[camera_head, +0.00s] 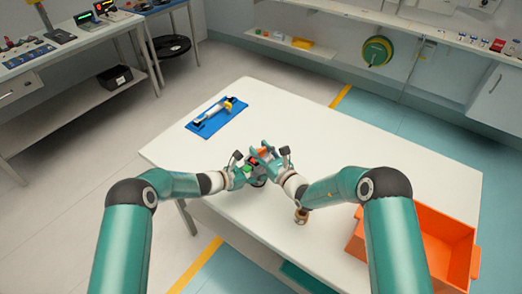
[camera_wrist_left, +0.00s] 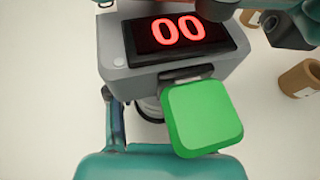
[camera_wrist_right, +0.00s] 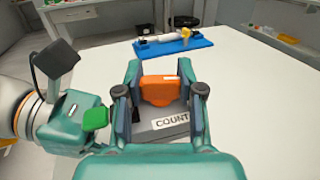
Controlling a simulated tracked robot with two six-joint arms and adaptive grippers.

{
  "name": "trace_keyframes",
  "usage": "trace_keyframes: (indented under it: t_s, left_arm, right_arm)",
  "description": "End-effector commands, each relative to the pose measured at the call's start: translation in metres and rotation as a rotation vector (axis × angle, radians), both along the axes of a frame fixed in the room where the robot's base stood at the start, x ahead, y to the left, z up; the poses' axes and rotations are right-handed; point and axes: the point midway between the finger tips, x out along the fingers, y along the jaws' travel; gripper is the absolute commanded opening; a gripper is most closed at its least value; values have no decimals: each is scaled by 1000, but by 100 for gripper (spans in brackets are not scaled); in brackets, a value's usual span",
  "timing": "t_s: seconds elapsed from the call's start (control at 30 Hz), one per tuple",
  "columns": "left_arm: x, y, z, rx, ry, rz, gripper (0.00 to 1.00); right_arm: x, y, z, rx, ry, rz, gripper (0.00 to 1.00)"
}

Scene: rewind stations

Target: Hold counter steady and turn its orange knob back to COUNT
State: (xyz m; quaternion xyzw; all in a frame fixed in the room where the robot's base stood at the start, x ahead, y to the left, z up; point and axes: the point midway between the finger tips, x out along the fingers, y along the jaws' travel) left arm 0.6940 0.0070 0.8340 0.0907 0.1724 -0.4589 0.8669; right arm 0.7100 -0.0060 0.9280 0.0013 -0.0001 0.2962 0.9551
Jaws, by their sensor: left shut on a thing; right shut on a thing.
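The counter (camera_wrist_left: 175,68) is a grey box on the white table with a red display (camera_wrist_left: 178,30) reading 00 and a green paddle (camera_wrist_left: 203,115). My left gripper (camera_head: 246,173) is shut on the counter from the left; the paddle hides part of the grip in the left wrist view. The orange knob (camera_wrist_right: 160,89) sits between the fingers of my right gripper (camera_wrist_right: 157,98), which is shut on it. A COUNT label (camera_wrist_right: 171,119) shows on the counter beside the knob. In the head view my grippers mostly hide the counter.
A blue mat (camera_head: 202,128) with a white tool lies at the table's far left. An orange bin (camera_head: 447,243) stands at the right. A small brown cylinder (camera_head: 302,216) stands by my right forearm. The far right of the table is clear.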

Motion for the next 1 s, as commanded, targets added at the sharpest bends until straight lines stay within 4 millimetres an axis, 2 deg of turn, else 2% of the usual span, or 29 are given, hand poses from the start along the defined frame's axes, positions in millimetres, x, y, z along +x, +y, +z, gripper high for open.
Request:
trace_keyframes:
  t_s: [0.3, 0.77, 0.8, 0.93, 1.0]
  left_arm:
    - [-2, -2, -1, 1, 2, -4, 9]
    - [-2, -1, -2, 3, 2, -4, 9]
    - [-2, -1, -2, 3, 2, -4, 9]
    - [-2, -1, -2, 2, 2, -4, 9]
    - [-1, -1, -2, 2, 2, -4, 9]
  right_arm:
    - [0, 1, 2, 0, -5, -130, 3]
    - [0, 0, 2, -3, -5, -152, 3]
    - [1, 0, 2, -3, -5, -152, 41]
    - [0, 0, 1, -2, -4, -151, 62]
    - [0, 0, 1, -2, -2, -151, 65]
